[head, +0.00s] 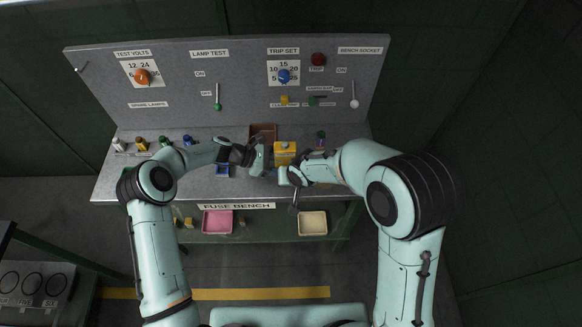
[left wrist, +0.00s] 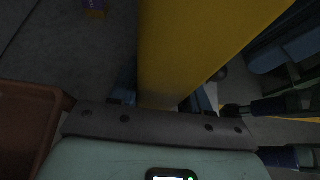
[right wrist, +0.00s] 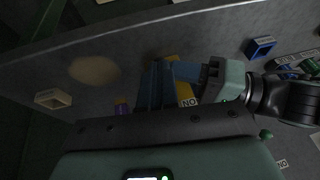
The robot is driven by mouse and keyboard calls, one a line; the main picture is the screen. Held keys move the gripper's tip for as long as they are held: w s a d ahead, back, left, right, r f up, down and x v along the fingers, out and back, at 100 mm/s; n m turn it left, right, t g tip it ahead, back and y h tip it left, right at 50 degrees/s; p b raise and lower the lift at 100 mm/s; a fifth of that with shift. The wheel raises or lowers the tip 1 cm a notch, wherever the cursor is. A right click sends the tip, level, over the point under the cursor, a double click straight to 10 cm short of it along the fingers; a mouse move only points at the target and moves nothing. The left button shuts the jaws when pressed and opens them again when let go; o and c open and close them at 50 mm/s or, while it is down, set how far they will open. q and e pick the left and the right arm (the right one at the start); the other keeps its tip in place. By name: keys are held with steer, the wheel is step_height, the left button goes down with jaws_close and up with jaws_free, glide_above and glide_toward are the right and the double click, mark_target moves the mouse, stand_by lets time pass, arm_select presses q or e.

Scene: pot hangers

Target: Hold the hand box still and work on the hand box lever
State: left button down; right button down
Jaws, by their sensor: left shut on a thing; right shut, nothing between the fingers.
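The yellow hand box (head: 285,152) stands on the fuse bench, near its front middle. My left gripper (head: 268,161) is shut on it from the left. In the left wrist view the yellow body (left wrist: 195,45) fills the space between the fingers. My right gripper (head: 287,178) is at the front right of the box, shut and empty. In the right wrist view its blue fingers (right wrist: 156,88) are together, in front of part of the yellow box (right wrist: 184,88) with a "NO" label. I cannot make out the lever, or whether the right fingers touch the box.
A brown tray (head: 263,130) stands behind the box, and a blue tray (head: 222,171) is to the left. Colored lamps or fuses stand at the bench's back left. A green-topped purple piece (head: 321,138) is at right. The upright panel (head: 235,75) closes off the back.

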steer(key=shift+r, duration=0.1)
steer(key=shift+r, duration=0.7)
steer(key=s+d+r, duration=0.2)
steer(key=s+r, duration=0.5)
steer(key=s, duration=0.4)
steer(key=shift+s+d+r, duration=0.15)
steer(key=shift+s+r, duration=0.15)
steer(key=shift+r, duration=0.05)
arm_select(q)
steer(key=shift+c, duration=2.2)
jaws_free()
steer(key=shift+a+r, duration=0.1)
steer(key=shift+a, duration=0.05)
